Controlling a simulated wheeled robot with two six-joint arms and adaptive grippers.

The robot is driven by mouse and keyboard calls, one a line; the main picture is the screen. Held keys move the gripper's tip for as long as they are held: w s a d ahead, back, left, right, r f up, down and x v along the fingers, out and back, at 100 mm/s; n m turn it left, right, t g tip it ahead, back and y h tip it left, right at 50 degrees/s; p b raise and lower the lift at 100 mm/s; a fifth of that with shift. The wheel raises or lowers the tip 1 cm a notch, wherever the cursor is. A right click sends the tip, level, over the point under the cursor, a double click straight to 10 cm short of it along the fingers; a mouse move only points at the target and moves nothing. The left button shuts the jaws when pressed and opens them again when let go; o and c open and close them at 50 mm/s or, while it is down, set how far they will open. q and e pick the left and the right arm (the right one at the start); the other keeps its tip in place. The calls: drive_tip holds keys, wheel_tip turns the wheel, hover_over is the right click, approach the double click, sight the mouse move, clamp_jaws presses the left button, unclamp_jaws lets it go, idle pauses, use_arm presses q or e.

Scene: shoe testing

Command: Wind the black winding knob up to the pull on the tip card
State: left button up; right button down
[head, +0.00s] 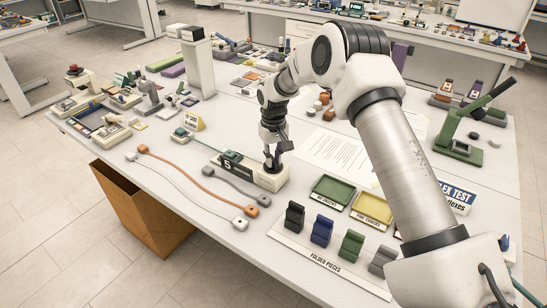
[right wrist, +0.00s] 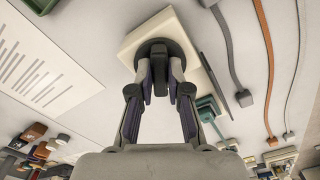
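The black winding knob (right wrist: 158,50) sits on one end of a cream tester block (head: 270,180). My right gripper (head: 272,163) points down at it from above. In the right wrist view its two fingers (right wrist: 160,72) stand on either side of the knob's upright bar and appear closed on it. The knob is mostly hidden by the gripper in the head view. The block's black front panel (head: 235,171) shows a "5", and a teal clamp (head: 231,156) sits on the other end. A small yellow tent card (head: 194,122) stands behind; its writing is too small to read. My left gripper is not in view.
Orange (head: 190,176) and grey cables lie left of the block. Green (head: 333,191) and yellow (head: 372,207) trays and a board of folded pieces (head: 325,253) stand at the front right. A green lever press (head: 462,140) stands at the far right.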

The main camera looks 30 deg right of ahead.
drive_tip(key=shift+r+m+p, duration=0.1)
drive_tip(key=shift+m+p, duration=0.45)
drive_tip(key=shift+m, duration=1.05)
drive_tip(key=shift+f, duration=0.2)
drive_tip(key=c, duration=1.2)
unclamp_jaws()
drive_tip(key=shift+o, duration=0.4)
drive_tip(key=shift+w+f, duration=0.15)
drive_tip(key=shift+w, duration=0.15)
wheel_tip(320, 180, up, 12)
drive_tip(key=shift+p, duration=0.3)
